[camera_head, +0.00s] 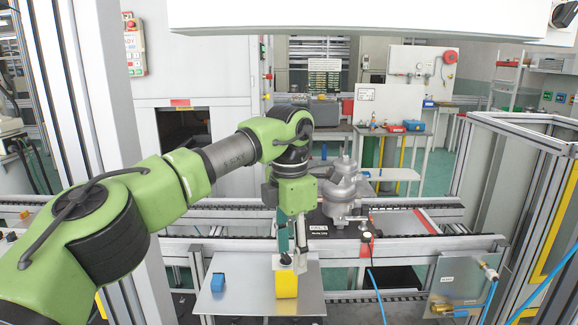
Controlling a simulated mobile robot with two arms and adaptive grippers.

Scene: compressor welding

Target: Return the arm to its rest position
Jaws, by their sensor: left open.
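My left arm comes in from the left and crosses the middle of the view. Its green wrist points down, with my left gripper (291,262) at its lower end. The gripper is open, right over a yellow block (287,284) that stands on a grey metal plate (238,304). The fingers are at the block's top; I cannot tell whether they touch it. A small pale part shows between the fingers, partly hidden. My right gripper is out of view.
A blue block (217,282) lies on the plate, left of the yellow one. Behind the gripper, a grey metal compressor (345,190) sits on the conveyor rails (430,243). A panel (460,280) with blue hoses stands at the right. A metal post (95,100) rises near the arm.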

